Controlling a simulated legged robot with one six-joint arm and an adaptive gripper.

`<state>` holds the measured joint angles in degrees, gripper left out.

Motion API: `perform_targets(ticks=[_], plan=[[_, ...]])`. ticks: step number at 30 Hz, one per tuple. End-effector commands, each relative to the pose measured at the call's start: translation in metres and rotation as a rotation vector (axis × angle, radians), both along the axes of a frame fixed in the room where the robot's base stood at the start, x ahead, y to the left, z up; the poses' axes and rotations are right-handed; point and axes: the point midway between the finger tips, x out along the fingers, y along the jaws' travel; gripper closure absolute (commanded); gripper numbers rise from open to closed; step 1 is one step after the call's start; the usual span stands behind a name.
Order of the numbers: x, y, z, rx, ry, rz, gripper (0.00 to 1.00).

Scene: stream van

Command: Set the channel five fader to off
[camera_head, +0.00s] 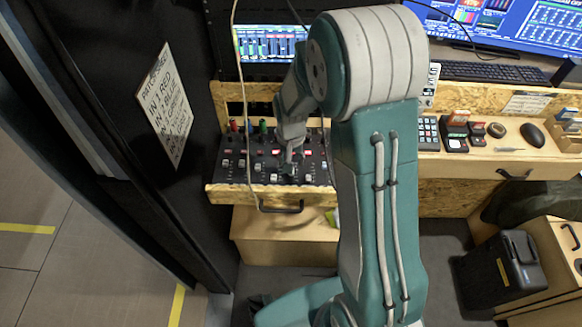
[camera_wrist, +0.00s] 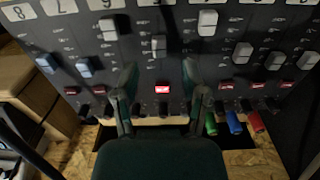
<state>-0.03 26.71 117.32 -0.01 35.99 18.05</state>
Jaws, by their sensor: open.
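The black mixer panel (camera_head: 237,165) sits on the wooden desk in the head view, under my gripper (camera_head: 292,158). In the wrist view the panel appears upside down, with labels 8, 7 and 6 along the top left. Counting on from 6, the channel five fader (camera_wrist: 158,45) has a grey-white cap standing partway along its slot. My gripper (camera_wrist: 160,72) is open and empty, its two dark fingers apart on either side of that column. The cap lies beyond the fingertips, roughly between them; contact is not visible. A bright red lit button (camera_wrist: 162,88) shows between the fingers.
Neighbouring caps are the channel six fader (camera_wrist: 108,29) and another fader (camera_wrist: 208,22) to the right. Red, blue and green plugs (camera_wrist: 235,124) stand at the panel's edge. A cable (camera_head: 241,100) hangs across the panel's left part. A dark wall (camera_head: 125,130) stands left.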

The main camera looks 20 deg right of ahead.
Motion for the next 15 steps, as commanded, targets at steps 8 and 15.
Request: perform_targets(ticks=[8, 15], plan=[[-0.001, 0.000, -0.035, 0.000, 0.002, 0.000, 0.44], [0.000, 0.000, -0.038, 0.000, -0.001, 0.000, 0.44]])
